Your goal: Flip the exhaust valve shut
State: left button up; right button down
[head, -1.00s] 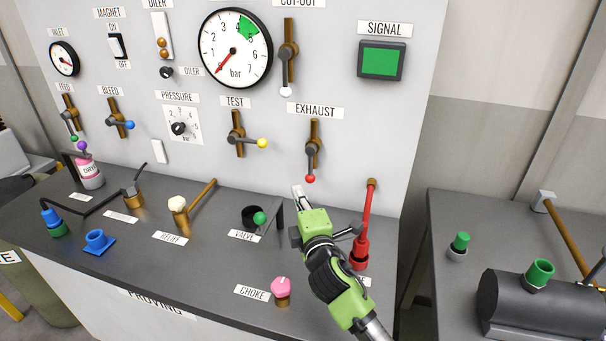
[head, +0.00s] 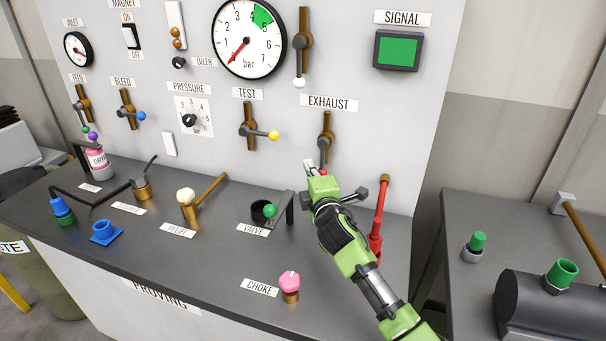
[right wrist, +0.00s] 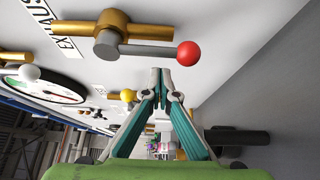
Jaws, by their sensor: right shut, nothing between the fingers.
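The exhaust valve (head: 326,138) is on the grey panel below the EXHAUST label. It has a brass pipe body and a grey lever pointing straight down, in line with the pipe. In the head view my right gripper (head: 310,166) hides most of the lever's red ball tip. The right wrist view shows the brass body (right wrist: 118,32), the grey lever (right wrist: 150,50) and the red ball (right wrist: 188,53) clearly. There my right gripper (right wrist: 161,76) is shut and empty, its fingertips close beside the lever near the ball; contact cannot be told. My left gripper is out of view.
The test valve (head: 250,130) with a yellow ball is left of the exhaust valve. Below are a black valve cup with a green ball (head: 269,210), a red lever (head: 378,215) and a pink choke knob (head: 290,281). The signal lamp (head: 411,50) is green.

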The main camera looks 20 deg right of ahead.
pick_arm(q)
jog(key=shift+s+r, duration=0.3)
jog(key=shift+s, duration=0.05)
pick_arm(e)
jog(key=shift+s+d+r, duration=0.15)
jog(key=shift+s+d, duration=0.35)
jog(key=shift+d, duration=0.35)
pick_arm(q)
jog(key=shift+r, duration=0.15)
